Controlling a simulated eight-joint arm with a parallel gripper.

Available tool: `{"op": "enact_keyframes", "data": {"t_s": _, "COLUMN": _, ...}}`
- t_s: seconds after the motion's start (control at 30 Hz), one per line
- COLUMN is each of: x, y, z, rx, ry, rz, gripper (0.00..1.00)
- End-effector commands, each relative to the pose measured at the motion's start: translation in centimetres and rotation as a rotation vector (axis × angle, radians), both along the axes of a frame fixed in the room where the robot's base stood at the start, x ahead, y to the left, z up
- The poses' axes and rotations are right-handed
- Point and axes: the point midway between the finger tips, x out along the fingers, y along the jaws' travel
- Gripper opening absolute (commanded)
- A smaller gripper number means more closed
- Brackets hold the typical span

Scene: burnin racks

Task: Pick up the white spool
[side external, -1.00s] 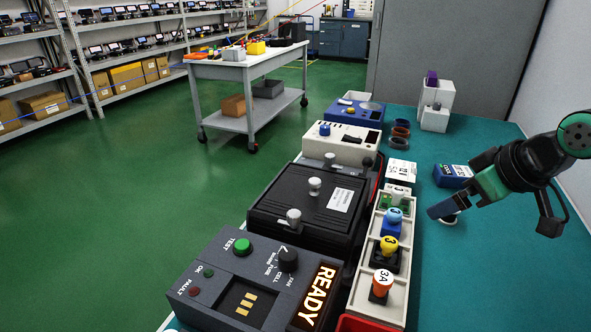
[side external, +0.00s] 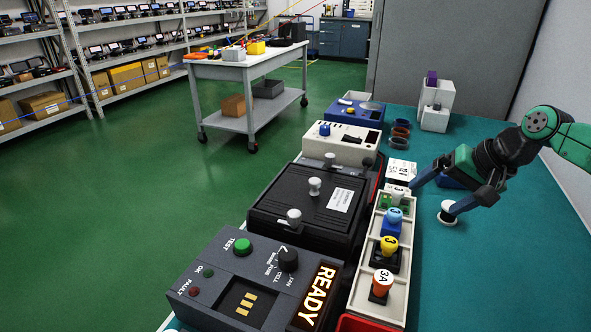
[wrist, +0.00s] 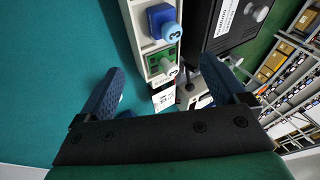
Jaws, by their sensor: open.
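The white spool (side external: 447,214), a small round white piece, stands on the teal mat right of the long tray in the side view. My gripper (side external: 432,197) is open, and its fingers are spread above the mat. One finger points toward the tray's far part; the other overlaps the spool's upper right side in the picture. Whether it touches the spool I cannot tell. In the wrist view, my open gripper (wrist: 162,68) has nothing held between its fingers.
The cream tray (side external: 357,297) holds numbered pieces: orange (side external: 382,281), yellow (side external: 389,246), blue (side external: 394,217), and a white-topped one (side external: 398,193) on green. A black case (side external: 305,212) and READY tester (side external: 238,298) stand left. Mat front right is clear.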

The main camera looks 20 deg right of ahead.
Motion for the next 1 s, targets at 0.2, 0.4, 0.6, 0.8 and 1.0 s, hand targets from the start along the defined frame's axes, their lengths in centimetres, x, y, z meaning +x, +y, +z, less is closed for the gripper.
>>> {"op": "enact_keyframes", "data": {"t_s": 0.2, "x": 3.6, "y": -4.4, "z": -2.3, "rx": 0.458, "ry": 0.105, "rz": -0.445, "gripper": 0.91}}
{"op": "enact_keyframes", "data": {"t_s": 0.4, "x": 5.2, "y": -9.2, "z": -5.4, "rx": 0.890, "ry": 0.197, "rz": -0.790, "gripper": 0.91}}
{"op": "enact_keyframes", "data": {"t_s": 0.6, "x": 4.4, "y": -13.6, "z": -8.8, "rx": 1.296, "ry": 0.290, "rz": -1.034, "gripper": 0.91}}
{"op": "enact_keyframes", "data": {"t_s": 0.8, "x": 3.2, "y": -15.4, "z": -10.7, "rx": 1.513, "ry": 0.348, "rz": -1.126, "gripper": 0.91}}
{"op": "enact_keyframes", "data": {"t_s": 1.0, "x": 3.5, "y": -15.2, "z": -11.4, "rx": 1.566, "ry": 0.367, "rz": -1.142, "gripper": 0.91}}
